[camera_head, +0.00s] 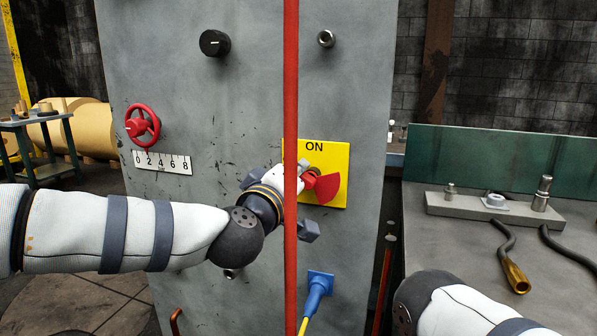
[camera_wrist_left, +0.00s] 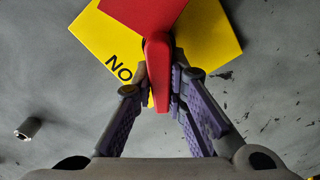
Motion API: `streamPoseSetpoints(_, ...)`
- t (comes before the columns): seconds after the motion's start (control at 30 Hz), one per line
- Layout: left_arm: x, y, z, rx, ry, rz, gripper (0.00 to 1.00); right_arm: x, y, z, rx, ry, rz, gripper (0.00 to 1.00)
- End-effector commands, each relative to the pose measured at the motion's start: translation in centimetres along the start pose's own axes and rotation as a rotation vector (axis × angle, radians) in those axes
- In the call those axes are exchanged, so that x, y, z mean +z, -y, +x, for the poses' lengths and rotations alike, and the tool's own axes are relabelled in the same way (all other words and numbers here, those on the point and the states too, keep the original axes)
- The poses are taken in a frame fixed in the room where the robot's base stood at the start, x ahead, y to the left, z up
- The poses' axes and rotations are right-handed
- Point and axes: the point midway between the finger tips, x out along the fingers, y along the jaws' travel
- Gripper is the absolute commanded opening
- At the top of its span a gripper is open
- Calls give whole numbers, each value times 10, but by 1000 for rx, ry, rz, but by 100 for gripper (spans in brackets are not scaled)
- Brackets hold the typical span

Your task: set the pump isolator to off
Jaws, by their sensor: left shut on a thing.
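The pump isolator is a yellow plate (camera_head: 339,158) marked "ON", with a red switch handle (camera_head: 327,188), on the grey panel. My left gripper (camera_head: 307,178) is at the handle, partly hidden by a red vertical bar. In the left wrist view, the gripper (camera_wrist_left: 160,84) is shut on the red handle (camera_wrist_left: 157,68), with one finger on each side. The yellow plate (camera_wrist_left: 208,38) and a wide red part lie behind it, and the lettering looks upside down. The handle's exact angle is hard to tell in the head view. My right gripper is out of view.
The red vertical bar (camera_head: 291,90) stands in front of the panel, crossing before my left wrist. A blue plug (camera_head: 318,288) is below the isolator. A red handwheel (camera_head: 142,126) and black knob (camera_head: 214,43) are on the panel. A workbench (camera_head: 475,238) is at right.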

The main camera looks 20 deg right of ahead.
Motion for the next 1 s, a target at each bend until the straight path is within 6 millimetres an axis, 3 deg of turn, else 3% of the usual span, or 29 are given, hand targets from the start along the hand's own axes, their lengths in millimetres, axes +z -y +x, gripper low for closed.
streamPoseSetpoints(0.5,6,11,0,1,7,-447,0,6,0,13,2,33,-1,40)
streamPoseSetpoints(1.0,7,13,0,2,6,-645,0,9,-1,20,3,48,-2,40)
